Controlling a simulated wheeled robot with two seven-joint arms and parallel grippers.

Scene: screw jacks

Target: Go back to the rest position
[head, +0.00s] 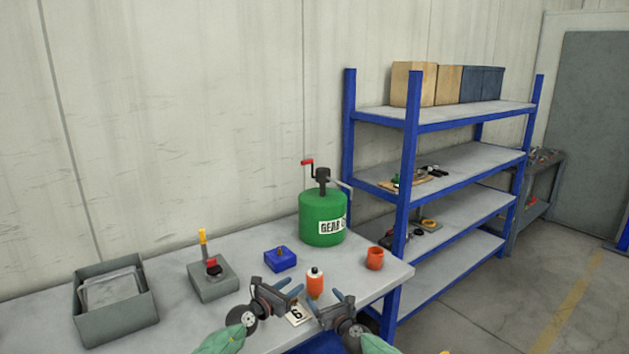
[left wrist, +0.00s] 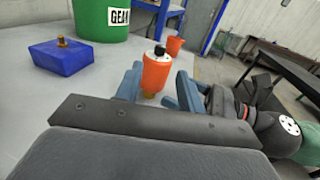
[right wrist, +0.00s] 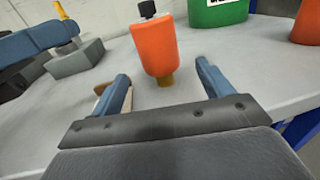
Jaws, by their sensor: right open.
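An orange cylinder with a black top and a brass-coloured lower end (head: 315,284) stands on the grey table. It also shows in the left wrist view (left wrist: 156,74) and the right wrist view (right wrist: 153,47). My left gripper (head: 293,292) is open and empty at its left, fingers pointing towards it. My right gripper (head: 336,302) is open and empty on the near right side of the cylinder. In both wrist views the cylinder appears beyond the spread fingers, with no grip on it.
A blue shelf (head: 409,180) stands right.

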